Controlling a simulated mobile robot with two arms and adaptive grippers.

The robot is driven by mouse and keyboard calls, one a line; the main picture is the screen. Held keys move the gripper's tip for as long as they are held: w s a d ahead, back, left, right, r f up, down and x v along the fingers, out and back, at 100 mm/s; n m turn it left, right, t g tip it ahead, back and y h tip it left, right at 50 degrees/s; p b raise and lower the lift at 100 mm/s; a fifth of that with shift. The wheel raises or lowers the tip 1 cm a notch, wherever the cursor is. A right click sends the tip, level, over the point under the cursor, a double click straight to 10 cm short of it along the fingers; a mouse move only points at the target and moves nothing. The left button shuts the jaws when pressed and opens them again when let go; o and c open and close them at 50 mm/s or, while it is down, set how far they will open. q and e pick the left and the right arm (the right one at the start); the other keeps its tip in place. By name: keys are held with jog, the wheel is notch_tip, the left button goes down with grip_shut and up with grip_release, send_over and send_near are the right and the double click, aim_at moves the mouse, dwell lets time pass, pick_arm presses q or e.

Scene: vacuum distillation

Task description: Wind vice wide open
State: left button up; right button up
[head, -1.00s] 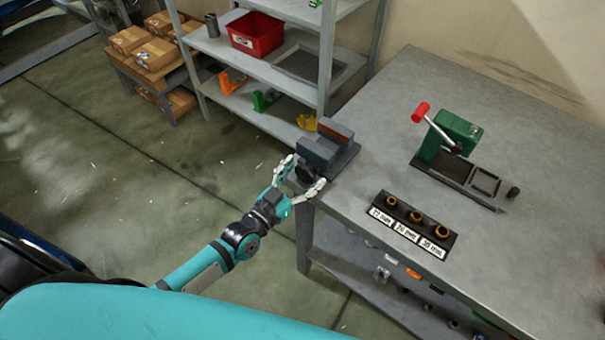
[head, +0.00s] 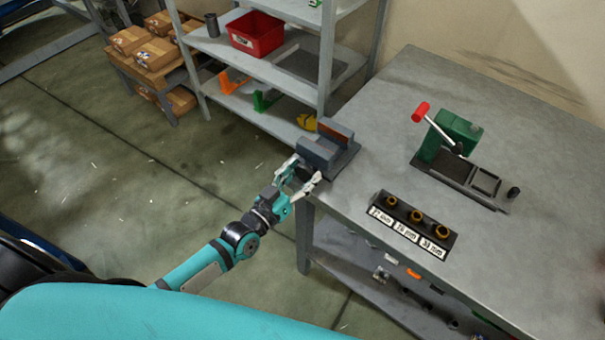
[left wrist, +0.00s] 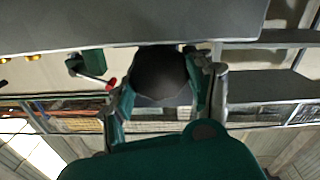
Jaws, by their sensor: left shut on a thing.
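The grey vice (head: 325,150) sits at the left corner of the workbench, with reddish-brown faces on its jaws. Its dark round handle faces my arm and is mostly hidden by my fingers in the head view. My left gripper (head: 301,179) is at the front of the vice, shut on that handle. In the left wrist view the dark rounded handle (left wrist: 160,75) lies between the two fingers of my left gripper (left wrist: 165,88). How far apart the vice jaws stand is hard to tell. My right gripper is not in view.
On the workbench (head: 400,100) stand a green press (head: 450,138) with a red-tipped lever and a black holder (head: 413,223) with brass-coloured rings. A shelf rack with a red bin (head: 256,33) stands behind the vice. Open floor lies to the left.

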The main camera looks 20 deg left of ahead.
pick_arm(q)
jog(key=shift+n, duration=1.5)
jog(key=o, duration=1.1)
jog(key=shift+o, duration=0.2)
jog(key=shift+s+a+f, duration=0.1)
jog(key=shift+s+f, duration=0.1)
jog(key=shift+s, duration=0.1)
jog(key=v, duration=0.7)
jog(key=shift+s+r, duration=0.15)
jog(key=shift+r, duration=0.2)
